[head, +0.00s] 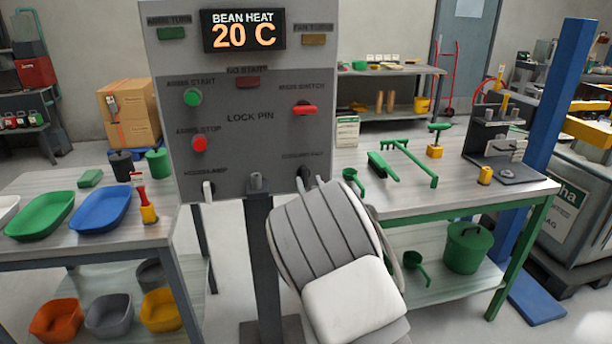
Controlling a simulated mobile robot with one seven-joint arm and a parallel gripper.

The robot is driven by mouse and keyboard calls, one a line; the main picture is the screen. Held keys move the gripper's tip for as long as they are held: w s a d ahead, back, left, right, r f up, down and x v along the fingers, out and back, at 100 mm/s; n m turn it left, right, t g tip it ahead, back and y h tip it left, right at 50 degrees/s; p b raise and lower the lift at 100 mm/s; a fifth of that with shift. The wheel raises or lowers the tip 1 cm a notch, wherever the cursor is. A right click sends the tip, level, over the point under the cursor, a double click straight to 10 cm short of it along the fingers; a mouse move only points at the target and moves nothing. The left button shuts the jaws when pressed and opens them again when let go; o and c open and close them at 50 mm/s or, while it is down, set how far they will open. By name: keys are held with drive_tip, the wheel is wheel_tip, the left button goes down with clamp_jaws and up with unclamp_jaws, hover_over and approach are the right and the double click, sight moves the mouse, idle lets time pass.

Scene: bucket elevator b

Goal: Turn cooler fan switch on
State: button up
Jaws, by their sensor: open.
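The grey control panel (250,118) stands upright in the middle of the head view. The cooler fan label is at its lower right, partly hard to read. The small pale switch (300,186) below this label is partly hidden by my arm, so its position is unclear. My gripper (317,183) is at the panel's lower right edge, close to the switch. It is open, with its fingers mostly hidden behind my wrist. I cannot tell whether it touches the switch.
The panel also carries a green button (193,97), a red button (199,144), a red switch (305,109) and a pale lever (208,191). A table (50,252) with trays stands left, a green-framed workbench (460,210) right. A blue post (552,100) rises farther right.

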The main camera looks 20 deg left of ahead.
sight(306, 174)
drive_tip(key=shift+x, duration=2.45)
clamp_jaws()
